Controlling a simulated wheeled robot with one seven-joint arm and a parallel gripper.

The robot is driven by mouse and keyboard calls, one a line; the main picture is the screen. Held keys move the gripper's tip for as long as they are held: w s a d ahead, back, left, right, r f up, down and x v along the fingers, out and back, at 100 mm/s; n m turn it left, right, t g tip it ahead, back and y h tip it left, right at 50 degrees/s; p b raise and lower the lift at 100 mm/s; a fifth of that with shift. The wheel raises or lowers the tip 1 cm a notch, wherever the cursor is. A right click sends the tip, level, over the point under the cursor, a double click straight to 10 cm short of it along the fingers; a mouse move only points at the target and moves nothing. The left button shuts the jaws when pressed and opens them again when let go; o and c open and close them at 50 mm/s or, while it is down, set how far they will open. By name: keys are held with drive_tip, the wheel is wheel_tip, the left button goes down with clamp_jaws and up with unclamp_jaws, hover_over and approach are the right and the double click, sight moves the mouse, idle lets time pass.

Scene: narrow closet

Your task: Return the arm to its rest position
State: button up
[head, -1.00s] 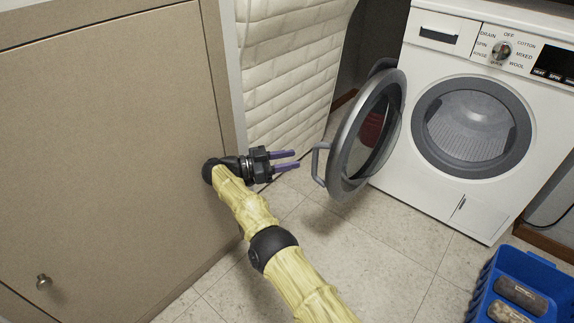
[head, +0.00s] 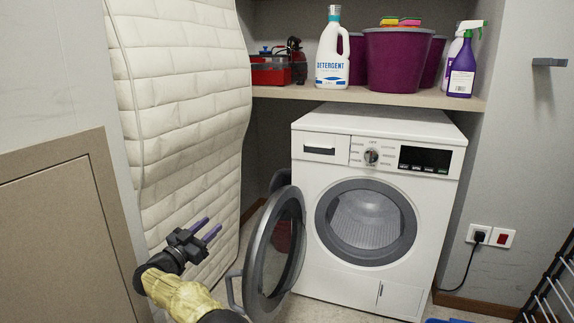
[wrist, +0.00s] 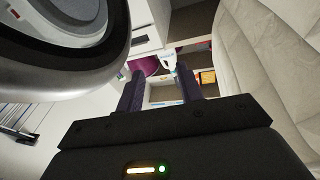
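My gripper (head: 207,230) is at the lower left of the head view, in front of the white quilted mattress and left of the washing machine's open door (head: 262,245). Its two purple fingers are apart with nothing between them. It also shows in the wrist view (wrist: 160,92), open and empty. My arm reaches up from the bottom edge, bent at the wrist. The door's grey ring fills the upper left of the wrist view, close to the fingers; I cannot tell if they touch.
The washing machine (head: 360,200) stands under a shelf (head: 300,95) with a detergent bottle (head: 333,50), purple buckets (head: 400,60) and a spray bottle (head: 462,70). The quilted mattress (head: 185,110) leans at the left, beside a brown cabinet panel (head: 60,240). A drying rack (head: 555,285) is at the lower right.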

drive_tip(key=w+d+r+n+t+y+p, duration=0.35)
drive_tip(key=w+r+y, duration=0.2)
drive_tip(key=r, duration=0.35)
drive_tip(key=s+d+r+n+g+y+p, duration=0.1)
drive_tip(key=d+n+y, duration=0.1)
drive_tip(key=d, duration=0.1)
drive_tip(key=s+d+r+n+g+y+p, duration=0.1)
drive_tip(key=d+n+g+y+p, duration=0.1)
drive_tip(key=d+y, duration=0.1)
drive_tip(key=s+d+r+n+g+y+p, duration=0.1)
drive_tip(key=s+d+n+g+y, duration=0.1)
drive_tip(key=d, duration=0.3)
drive_tip(key=shift+r+n+g+y+p, duration=0.25)
drive_tip(key=shift+n+y+p, duration=0.05)
drive_tip(key=shift+n+y, duration=0.05)
drive_tip(key=s+d+f+m+g+h+p, duration=0.15)
drive_tip(key=s+d+g, duration=0.25)
drive_tip(key=s+d, duration=0.65)
drive_tip(key=s+d+f+g+p, duration=0.3)
drive_tip(key=s+d+g, duration=0.25)
drive_tip(key=s, duration=0.95)
drive_tip(key=s+d+f+m+g+h+p, duration=0.1)
drive_tip(key=s+d+f+g+p, duration=0.15)
drive_tip(key=s+d, duration=0.85)
wheel_tip(320, 180, up, 38)
drive_tip(key=s+a+p, duration=0.1)
drive_tip(key=a+p, duration=0.1)
drive_tip(key=p, duration=3.6)
drive_tip(key=shift+s+a+g, duration=0.15)
drive_tip(key=shift+a+g, duration=0.25)
